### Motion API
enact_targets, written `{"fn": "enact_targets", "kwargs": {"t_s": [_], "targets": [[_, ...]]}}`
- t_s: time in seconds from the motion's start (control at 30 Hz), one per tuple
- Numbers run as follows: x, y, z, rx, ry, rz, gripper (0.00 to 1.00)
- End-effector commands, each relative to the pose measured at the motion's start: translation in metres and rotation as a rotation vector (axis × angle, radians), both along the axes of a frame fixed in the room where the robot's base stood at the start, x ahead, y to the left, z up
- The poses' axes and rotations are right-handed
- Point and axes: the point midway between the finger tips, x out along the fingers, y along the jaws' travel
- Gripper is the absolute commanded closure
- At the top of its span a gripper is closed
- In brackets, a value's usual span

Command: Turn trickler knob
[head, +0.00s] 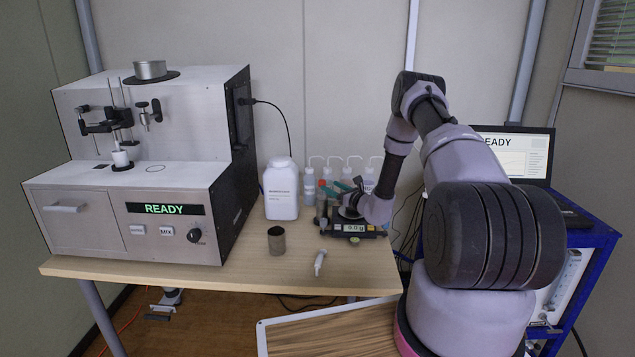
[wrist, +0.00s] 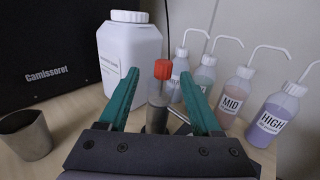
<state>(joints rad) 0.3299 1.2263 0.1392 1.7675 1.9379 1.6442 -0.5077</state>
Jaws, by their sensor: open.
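The trickler knob appears to be the red cap (wrist: 162,70) on an upright clear and grey cylinder (wrist: 157,112). In the wrist view it stands between and beyond my gripper's teal fingers, apart from both. In the head view the red top (head: 322,183) is small, close to my fingers. My gripper (wrist: 164,82) is open and empty, its fingers on either side of the cylinder's line. It also shows in the head view (head: 333,187), over the balance (head: 354,228), which reads about 0.0 g. The cylinder's lower part is hidden by my gripper's body.
A white jug (head: 281,189) and several wash bottles (wrist: 233,92) stand close behind. The analyser (head: 150,160) showing READY fills the left. The front table middle is fairly clear.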

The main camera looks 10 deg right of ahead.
Motion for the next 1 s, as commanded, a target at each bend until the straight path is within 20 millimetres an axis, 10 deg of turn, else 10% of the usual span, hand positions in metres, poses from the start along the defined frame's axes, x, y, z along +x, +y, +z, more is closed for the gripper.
{"fn": "enact_targets", "kwargs": {"t_s": [1.0], "targets": [[0.1,0.036,-0.01,0.011,0.008,-0.026,0.35]]}}
